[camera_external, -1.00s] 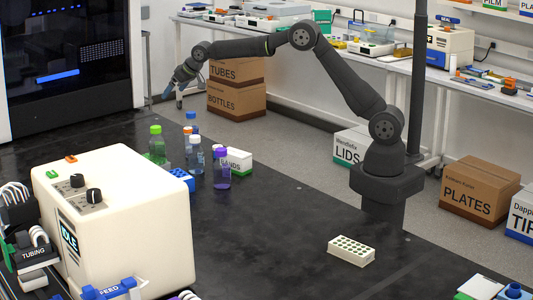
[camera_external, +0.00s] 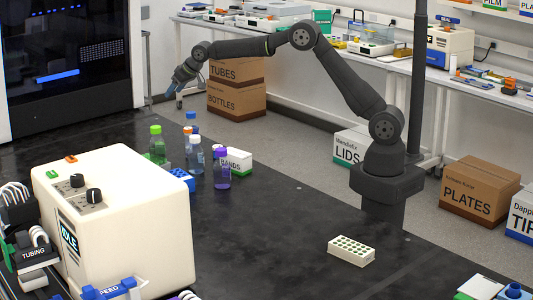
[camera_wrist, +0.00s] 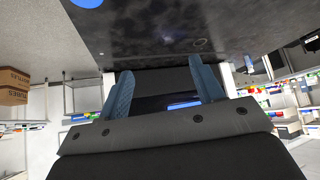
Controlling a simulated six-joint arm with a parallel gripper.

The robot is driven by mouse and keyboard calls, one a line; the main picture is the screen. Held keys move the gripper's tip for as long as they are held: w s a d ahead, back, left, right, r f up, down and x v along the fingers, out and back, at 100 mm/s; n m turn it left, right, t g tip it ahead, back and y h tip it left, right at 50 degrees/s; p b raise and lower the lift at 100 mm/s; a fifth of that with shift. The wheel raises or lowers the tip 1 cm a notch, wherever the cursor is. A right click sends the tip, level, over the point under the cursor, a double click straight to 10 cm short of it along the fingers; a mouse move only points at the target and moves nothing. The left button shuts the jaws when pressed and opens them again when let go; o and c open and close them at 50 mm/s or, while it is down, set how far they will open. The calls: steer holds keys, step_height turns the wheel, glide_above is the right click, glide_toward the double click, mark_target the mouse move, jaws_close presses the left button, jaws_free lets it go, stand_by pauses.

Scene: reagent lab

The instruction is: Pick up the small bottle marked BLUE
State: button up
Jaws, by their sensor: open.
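A bottle with a blue cap (camera_external: 191,117) stands at the back of a group of bottles on the black bench. Its body is partly hidden by the bottles in front, and I cannot read any marking on it. My gripper (camera_external: 174,95) is behind and above the group, apart from every bottle. In the wrist view my gripper (camera_wrist: 161,68) has its two blue fingers spread, with nothing between them. A round blue shape (camera_wrist: 87,2), cut off by the top edge of that view, may be a bottle cap.
Green-capped (camera_external: 156,145), orange-capped (camera_external: 187,131), white-capped (camera_external: 195,160) and purple-capped (camera_external: 221,168) bottles stand close together. A blue rack (camera_external: 181,179), a white-and-green box (camera_external: 238,160) and a cream machine (camera_external: 115,220) are near. A white rack (camera_external: 351,250) stands right, with clear bench between.

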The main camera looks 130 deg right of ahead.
steer(key=s+a+r+m+g+y, duration=0.2)
steer(key=s+a+r+m+g, duration=0.15)
steer(key=s+a+r, duration=0.2)
steer(key=m, duration=0.1)
glide_toward(191, 112)
steer(key=shift+y, duration=0.3)
steer(key=x, duration=0.2)
steer(key=d+x, duration=0.1)
steer(key=x, duration=0.2)
steer(key=shift+s+d, duration=0.15)
steer(key=shift+d, duration=0.05)
steer(key=shift+t, duration=0.25)
steer(key=x, duration=0.2)
steer(key=a+x, duration=0.1)
steer(key=x, duration=0.2)
steer(key=shift+f, duration=0.3)
jaws_close()
